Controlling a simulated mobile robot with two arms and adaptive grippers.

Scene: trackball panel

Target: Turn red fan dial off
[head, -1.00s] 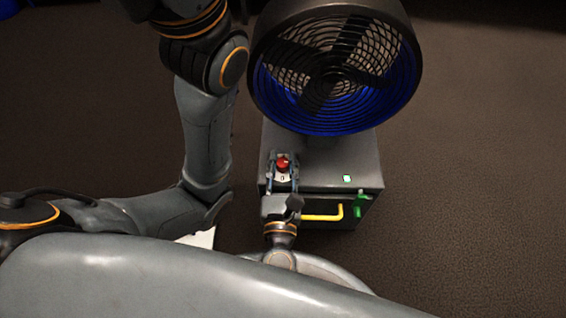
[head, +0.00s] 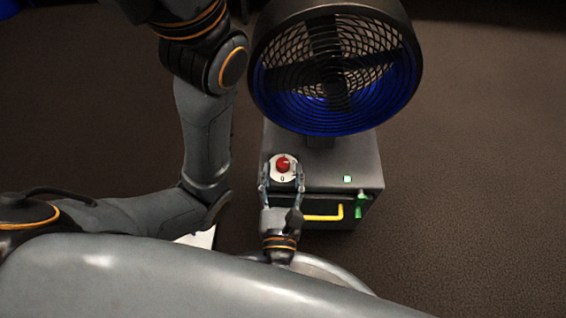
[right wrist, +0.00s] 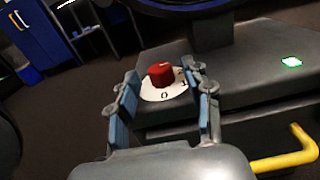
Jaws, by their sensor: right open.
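The red dial (head: 283,164) sits on a round white plate marked 0, on top of the grey fan base (head: 335,165). The right wrist view shows the same red dial (right wrist: 160,74) upright on its plate, with the 0 on the near side. I cannot clearly tell where the dial points. My right gripper (head: 281,182) is open, its blue-padded fingers spread on the near side of the dial. In the right wrist view the right gripper (right wrist: 163,98) appears apart from the knob. My left gripper does not show.
The black fan (head: 335,68), lit blue inside, stands over the back of the base. A green light (head: 347,179) is on the top at right. A yellow handle (head: 325,216) and a green lever (head: 361,207) stick out at the front.

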